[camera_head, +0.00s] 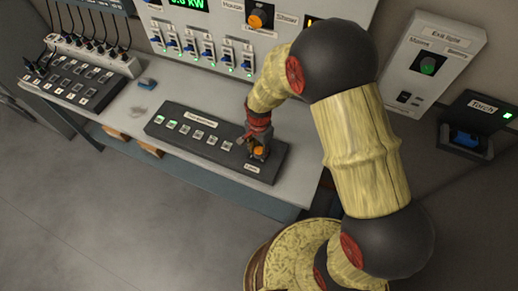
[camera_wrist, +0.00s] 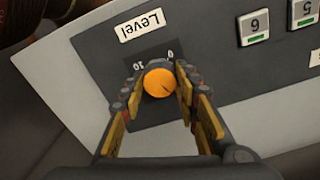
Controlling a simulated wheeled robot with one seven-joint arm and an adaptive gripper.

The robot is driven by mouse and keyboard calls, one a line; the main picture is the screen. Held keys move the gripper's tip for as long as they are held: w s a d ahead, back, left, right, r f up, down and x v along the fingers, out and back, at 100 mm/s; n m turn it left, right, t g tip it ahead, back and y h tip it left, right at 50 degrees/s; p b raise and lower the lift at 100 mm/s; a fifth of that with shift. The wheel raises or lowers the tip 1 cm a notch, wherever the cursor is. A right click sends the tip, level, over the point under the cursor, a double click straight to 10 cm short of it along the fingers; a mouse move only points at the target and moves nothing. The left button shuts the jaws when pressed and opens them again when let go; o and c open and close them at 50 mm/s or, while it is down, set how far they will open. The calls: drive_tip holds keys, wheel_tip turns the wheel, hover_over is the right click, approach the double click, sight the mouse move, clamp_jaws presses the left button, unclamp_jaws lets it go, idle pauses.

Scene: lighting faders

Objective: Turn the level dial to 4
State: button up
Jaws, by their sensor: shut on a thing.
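The level dial (camera_wrist: 158,83) is an orange round knob with a dark pointer line, set on a dark square with the figures 0 and 10 beside it. The label "Level" (camera_wrist: 142,25) lies next to it and appears upside down in the wrist view. My gripper (camera_wrist: 159,80) is shut on the dial, with one finger on each side. In the head view the dial (camera_head: 260,151) shows at the right end of the dark control panel (camera_head: 185,140), with my gripper (camera_head: 258,143) over it. The fingers hide part of the scale, and I cannot read the pointer's value.
Numbered buttons (camera_wrist: 254,27) sit beside the dial on the same panel. A wall panel with switches and an orange knob (camera_head: 260,17) stands behind. A fader box (camera_head: 75,82) is on the bench at left. A torch holder (camera_head: 470,133) is at right.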

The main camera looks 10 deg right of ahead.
sight(259, 150)
drive_tip(key=o, duration=1.2)
drive_tip(key=shift+c, duration=0.2)
drive_tip(key=shift+r, duration=0.1)
wheel_tip(259, 150, up, 12)
